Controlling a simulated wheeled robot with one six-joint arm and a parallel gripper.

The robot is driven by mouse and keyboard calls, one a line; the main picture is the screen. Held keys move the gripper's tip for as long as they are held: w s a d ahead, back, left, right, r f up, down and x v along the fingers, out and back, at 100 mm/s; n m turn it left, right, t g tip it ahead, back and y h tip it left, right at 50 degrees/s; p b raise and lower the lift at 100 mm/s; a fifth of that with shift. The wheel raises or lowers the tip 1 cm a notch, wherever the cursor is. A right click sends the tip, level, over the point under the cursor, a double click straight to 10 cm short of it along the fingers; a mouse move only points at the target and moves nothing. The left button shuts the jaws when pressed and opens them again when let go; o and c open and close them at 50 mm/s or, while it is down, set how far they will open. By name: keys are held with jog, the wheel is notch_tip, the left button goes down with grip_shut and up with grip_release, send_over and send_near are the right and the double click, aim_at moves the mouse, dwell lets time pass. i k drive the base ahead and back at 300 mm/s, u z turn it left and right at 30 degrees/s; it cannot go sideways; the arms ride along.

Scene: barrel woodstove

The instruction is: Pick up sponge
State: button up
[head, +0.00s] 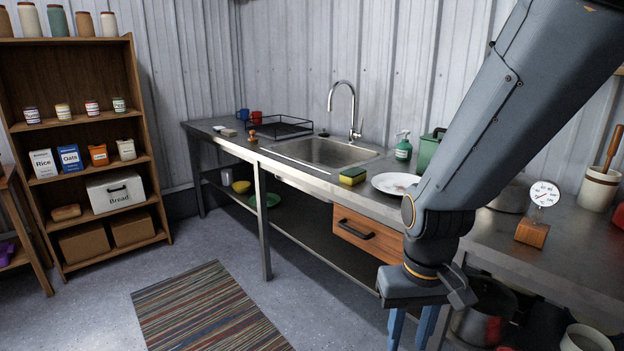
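The sponge (352,177), yellow with a dark green layer, lies on the metal counter (300,180) near its front edge. It sits between the sink and a white plate (396,183). My gripper (411,335) hangs at the bottom of the head view, pointing down, in front of the counter and well below and to the right of the sponge. Its two blue fingers are apart, and nothing shows between them. The fingertips are cut off by the frame's lower edge.
Behind the sponge are the sink (325,152) with its tall faucet (352,105) and a green spray bottle (403,147). A wooden drawer (366,232) is below the counter. A gauge on a wooden block (532,233) stands at right. The floor around the striped rug (210,310) is clear.

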aim_at(353, 176)
jog(key=u, duration=1.1)
jog(key=i, duration=2.9)
jog(key=z, duration=3.3)
